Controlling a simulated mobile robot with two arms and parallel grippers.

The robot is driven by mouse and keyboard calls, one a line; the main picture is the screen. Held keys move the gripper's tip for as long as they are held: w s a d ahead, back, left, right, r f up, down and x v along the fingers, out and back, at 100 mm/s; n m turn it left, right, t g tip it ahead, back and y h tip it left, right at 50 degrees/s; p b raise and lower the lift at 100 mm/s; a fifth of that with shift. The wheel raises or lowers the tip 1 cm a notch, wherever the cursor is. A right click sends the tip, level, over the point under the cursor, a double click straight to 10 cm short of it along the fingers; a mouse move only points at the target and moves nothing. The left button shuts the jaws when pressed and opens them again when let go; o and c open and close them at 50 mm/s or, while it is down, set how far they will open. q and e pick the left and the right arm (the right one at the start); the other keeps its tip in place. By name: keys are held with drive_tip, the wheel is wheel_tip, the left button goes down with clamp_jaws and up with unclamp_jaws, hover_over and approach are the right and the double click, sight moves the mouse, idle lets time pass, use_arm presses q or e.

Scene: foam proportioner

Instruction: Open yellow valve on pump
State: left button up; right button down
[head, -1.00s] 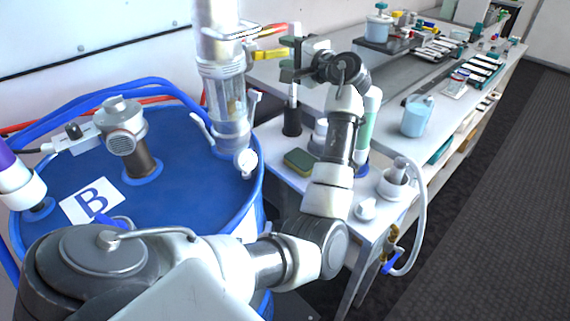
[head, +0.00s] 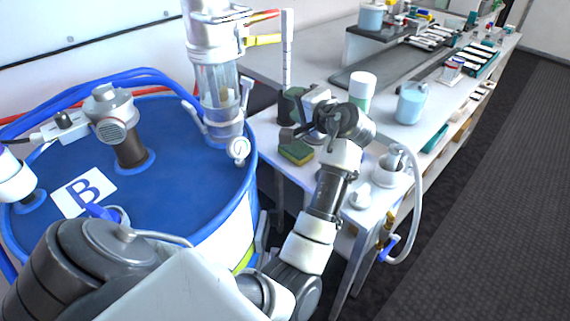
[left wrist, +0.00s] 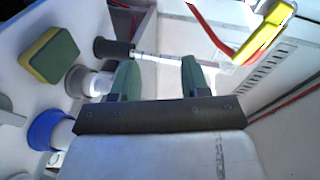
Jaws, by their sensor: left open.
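The pump (head: 220,90) is a clear cylinder with a pale metal head, standing upright at the right side of the blue drum. The yellow valve handle (head: 263,40) sticks out to the right from its upper part; it also shows at the top right of the left wrist view (left wrist: 266,33). My left gripper (head: 290,118) is to the right of the pump and lower in the picture than the yellow handle, apart from it. In the left wrist view its two green fingers (left wrist: 160,76) are spread with nothing gripped. My right gripper is not in view.
The blue drum (head: 185,185) has a "B" label and hoses. A sponge (head: 296,152), a white bottle (head: 361,90) and a white stand (head: 287,50) are close to my left gripper. A blue-liquid beaker (head: 410,103) stands farther right on the bench.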

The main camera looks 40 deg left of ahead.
use_arm(q)
drive_tip(key=s+d+f+t+h, duration=0.1)
drive_tip(key=s+d+f+h, duration=0.2)
drive_tip(key=s+f, duration=0.3)
drive_tip(key=s+d+f+t+h, duration=0.1)
drive_tip(key=s+d+f+h, duration=0.3)
drive_tip(key=f, duration=0.9)
drive_tip(key=shift+s+f+m+h, duration=0.2)
drive_tip(key=shift+s+m+h, duration=0.25)
drive_tip(key=shift+s, duration=0.7)
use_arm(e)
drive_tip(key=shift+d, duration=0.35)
